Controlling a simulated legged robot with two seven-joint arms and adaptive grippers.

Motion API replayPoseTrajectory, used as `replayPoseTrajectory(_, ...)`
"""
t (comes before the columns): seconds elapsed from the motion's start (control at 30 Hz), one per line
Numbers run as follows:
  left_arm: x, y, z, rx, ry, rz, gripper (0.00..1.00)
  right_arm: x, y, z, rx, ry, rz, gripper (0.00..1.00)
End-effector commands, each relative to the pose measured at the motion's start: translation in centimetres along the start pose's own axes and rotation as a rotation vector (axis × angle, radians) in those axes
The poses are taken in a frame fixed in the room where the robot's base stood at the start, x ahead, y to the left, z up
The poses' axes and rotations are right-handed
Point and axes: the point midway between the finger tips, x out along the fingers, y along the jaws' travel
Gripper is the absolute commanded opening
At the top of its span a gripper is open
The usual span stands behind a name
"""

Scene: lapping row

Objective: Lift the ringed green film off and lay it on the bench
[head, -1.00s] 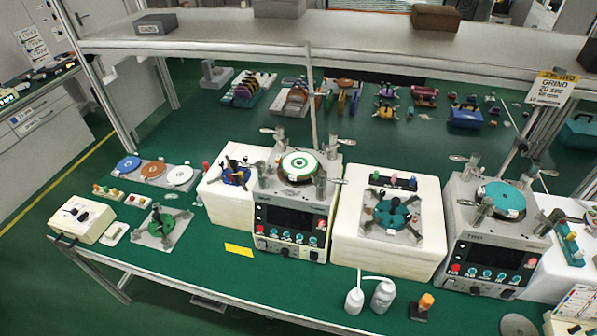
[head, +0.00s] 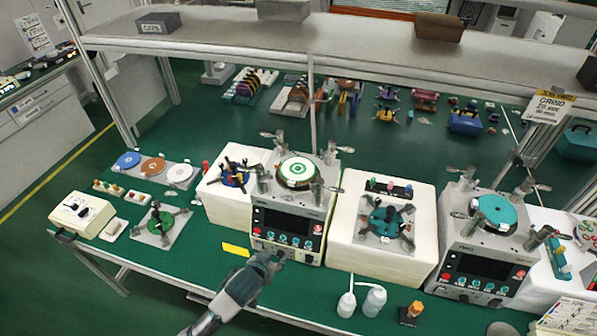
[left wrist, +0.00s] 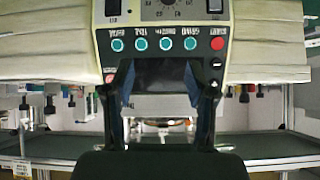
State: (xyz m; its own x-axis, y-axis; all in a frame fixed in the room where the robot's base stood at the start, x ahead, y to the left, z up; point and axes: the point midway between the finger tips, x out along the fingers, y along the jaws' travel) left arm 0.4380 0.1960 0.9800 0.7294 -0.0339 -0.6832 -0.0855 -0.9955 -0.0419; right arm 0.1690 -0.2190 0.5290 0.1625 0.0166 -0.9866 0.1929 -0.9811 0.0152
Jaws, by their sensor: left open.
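The ringed green film (head: 297,171), a white disc with green rings, lies on the round platen on top of the left lapping machine (head: 287,225), between its metal arms. My left gripper (head: 277,257) is in front of that machine's lower front panel, well below the film. In the left wrist view my left gripper (left wrist: 158,72) is open, its two dark fingers apart with nothing between them, facing the upside-down button panel. The film is not in that view. The green bench (head: 185,268) runs under the machines. My right gripper is not in view.
A yellow note (head: 236,250) lies left of the gripper. White bottles (head: 373,301) stand to its right. A second machine (head: 490,245) with a teal disc stands at right. A tray of discs (head: 152,169) is at the left. A shelf (head: 350,38) spans above the bench.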

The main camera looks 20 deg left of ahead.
Motion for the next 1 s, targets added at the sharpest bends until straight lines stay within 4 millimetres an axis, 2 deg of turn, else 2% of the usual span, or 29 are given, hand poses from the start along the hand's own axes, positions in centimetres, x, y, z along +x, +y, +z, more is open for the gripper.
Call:
replayPoseTrajectory(0.03,-1.2,-0.3,-2.9,0.002,0.057,-0.006,0.56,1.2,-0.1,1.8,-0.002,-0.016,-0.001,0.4)
replayPoseTrajectory(0.2,-5.8,-0.8,-11.1,-0.025,0.231,-0.016,0.56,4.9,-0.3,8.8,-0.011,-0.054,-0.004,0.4)
replayPoseTrajectory(0.3,-8.1,-1.1,-13.9,-0.041,0.3,-0.02,0.56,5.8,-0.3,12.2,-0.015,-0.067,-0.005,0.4)
replayPoseTrajectory(0.47,-9.7,-1.3,-16.0,-0.058,0.352,-0.023,0.56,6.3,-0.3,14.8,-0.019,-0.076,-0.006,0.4)
replayPoseTrajectory(0.57,-8.9,-1.3,-16.6,-0.061,0.357,-0.024,0.56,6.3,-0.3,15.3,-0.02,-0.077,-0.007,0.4)
replayPoseTrajectory(0.9,-1.6,-1.7,-19.4,-0.061,0.357,-0.025,0.56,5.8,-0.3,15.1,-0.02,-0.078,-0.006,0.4)
replayPoseTrajectory(1.0,0.0,-1.6,-19.9,-0.062,0.357,-0.023,0.56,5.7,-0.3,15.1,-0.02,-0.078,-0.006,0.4)
